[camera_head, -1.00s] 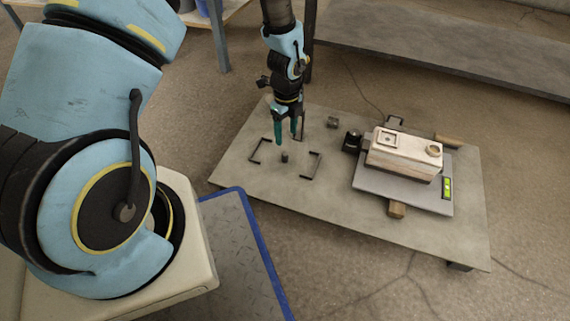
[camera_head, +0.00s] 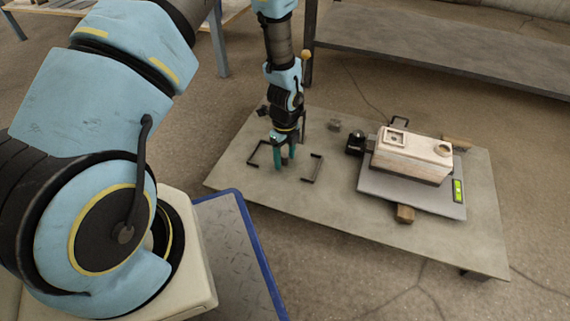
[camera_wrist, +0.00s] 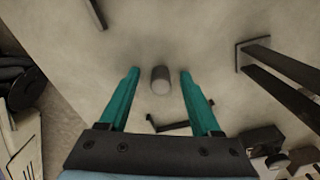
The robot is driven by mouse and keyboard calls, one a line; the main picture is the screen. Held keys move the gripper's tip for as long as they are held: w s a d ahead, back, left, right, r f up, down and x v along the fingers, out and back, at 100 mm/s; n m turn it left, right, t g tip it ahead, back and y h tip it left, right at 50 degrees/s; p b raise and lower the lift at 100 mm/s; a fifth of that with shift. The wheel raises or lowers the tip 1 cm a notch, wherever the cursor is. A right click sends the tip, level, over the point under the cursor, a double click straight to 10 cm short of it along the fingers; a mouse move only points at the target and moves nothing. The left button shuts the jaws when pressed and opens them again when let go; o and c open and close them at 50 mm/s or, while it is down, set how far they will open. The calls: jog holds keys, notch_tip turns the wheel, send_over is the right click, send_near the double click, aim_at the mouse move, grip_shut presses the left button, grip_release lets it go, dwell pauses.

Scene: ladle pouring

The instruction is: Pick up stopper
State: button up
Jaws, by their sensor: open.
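The stopper (camera_wrist: 160,80) is a small grey cylinder standing on the grey board. In the wrist view it lies between the two teal fingers of my gripper (camera_wrist: 159,76), with a gap on each side. In the head view my gripper (camera_head: 284,166) points down over the spot between the dark corner brackets, and its fingers stand close to the board. Its jaws are open and empty. The stopper is mostly hidden by the fingers in the head view, so I cannot tell there how deep it sits between them.
To the right, a wooden mould block (camera_head: 412,155) stands on a grey plate (camera_head: 390,188) with a green level. A small grey block (camera_head: 334,125) lies behind. The board's front left (camera_head: 240,178) is clear.

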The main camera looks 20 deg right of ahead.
jog(key=shift+c, duration=0.4)
grip_shut()
